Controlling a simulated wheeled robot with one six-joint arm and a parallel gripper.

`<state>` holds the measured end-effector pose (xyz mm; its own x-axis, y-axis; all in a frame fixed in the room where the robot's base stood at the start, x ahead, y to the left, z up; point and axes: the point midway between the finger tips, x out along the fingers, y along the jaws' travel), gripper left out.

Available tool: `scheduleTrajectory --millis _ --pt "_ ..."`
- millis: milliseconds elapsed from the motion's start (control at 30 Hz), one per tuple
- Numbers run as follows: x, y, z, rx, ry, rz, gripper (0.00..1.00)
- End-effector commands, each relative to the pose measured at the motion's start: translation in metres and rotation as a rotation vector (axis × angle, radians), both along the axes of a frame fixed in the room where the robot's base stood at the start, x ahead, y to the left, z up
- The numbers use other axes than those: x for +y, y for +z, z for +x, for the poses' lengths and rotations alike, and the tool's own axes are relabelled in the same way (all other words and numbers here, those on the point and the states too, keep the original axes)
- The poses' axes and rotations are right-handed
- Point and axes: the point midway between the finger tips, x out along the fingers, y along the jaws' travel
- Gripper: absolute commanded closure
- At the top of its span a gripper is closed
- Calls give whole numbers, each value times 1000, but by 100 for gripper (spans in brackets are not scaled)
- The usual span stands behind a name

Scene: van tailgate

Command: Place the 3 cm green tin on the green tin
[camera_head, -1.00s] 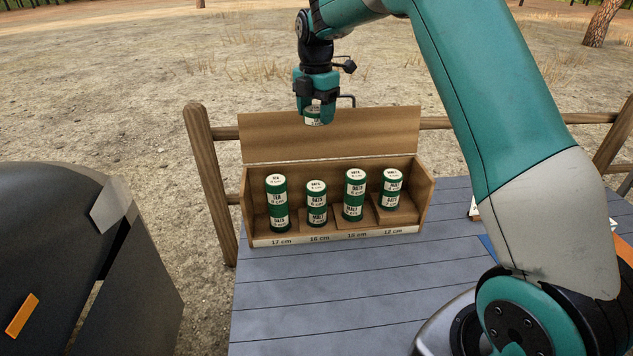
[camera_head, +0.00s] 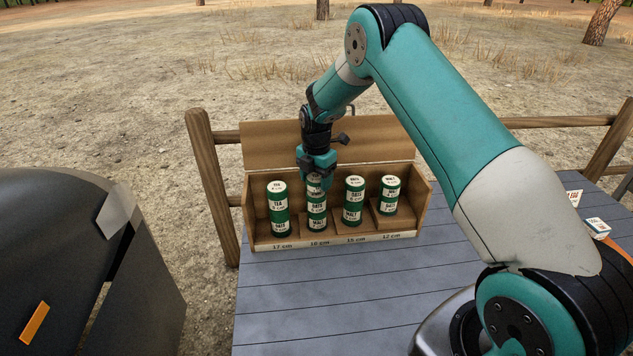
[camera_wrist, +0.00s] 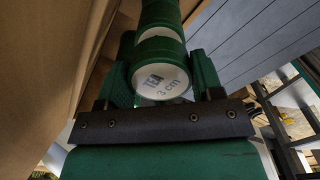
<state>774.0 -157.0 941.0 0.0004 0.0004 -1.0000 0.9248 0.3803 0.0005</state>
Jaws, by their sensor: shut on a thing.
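My gripper (camera_head: 317,175) is shut on the 3 cm green tin (camera_wrist: 163,80), whose white lid reads TEA 3 cm in the wrist view. In the head view the held tin is largely hidden between the fingers. It is upright over the second stack from the left, at the 16 cm mark. The green tin (camera_head: 317,202) at the top of that stack has a white label. The held tin is at or just above that tin; I cannot tell whether they touch.
A wooden display box (camera_head: 400,240) with stepped floor holds the stacks. Neighbouring stacks stand close by at 17 cm (camera_head: 279,215), 15 cm (camera_head: 354,205) and 12 cm (camera_head: 389,200). The box's raised back panel (camera_head: 270,145) is behind my gripper. The grey table (camera_head: 330,300) in front is clear.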

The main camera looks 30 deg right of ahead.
Motion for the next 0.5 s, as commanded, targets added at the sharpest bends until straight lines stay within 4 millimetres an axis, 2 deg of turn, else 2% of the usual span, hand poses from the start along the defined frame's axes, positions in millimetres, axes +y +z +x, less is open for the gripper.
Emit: scheduleTrajectory --millis 133,500 --pt "0 -17 0 1 0 0 64" --pt "0 -23 0 -1 0 0 64"
